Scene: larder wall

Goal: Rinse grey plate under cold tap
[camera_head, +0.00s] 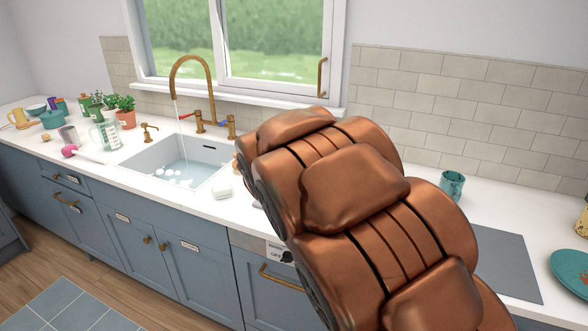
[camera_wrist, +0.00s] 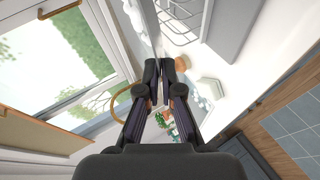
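The brass tap (camera_head: 192,70) arches over the white sink (camera_head: 140,163) in the head view, and a thin stream falls from its spout. One tap handle (camera_head: 190,116) is marked red and another (camera_head: 226,121) blue. The sink holds shallow water with white suds. In the wrist view my gripper (camera_wrist: 160,64) has its fingers close together. A pale grey strip (camera_wrist: 146,25), which looks like the grey plate seen nearly edge-on, runs to between the fingertips. The brass spout also shows in the wrist view (camera_wrist: 120,92). My arm hides the gripper in the head view.
A white soap block (camera_head: 221,191) lies right of the sink. A glass jug (camera_head: 106,134) and potted plants (camera_head: 124,112) stand left of it. A teal cup (camera_head: 452,186) and teal plate (camera_head: 572,270) are at right. A wire rack (camera_wrist: 180,18) shows in the wrist view.

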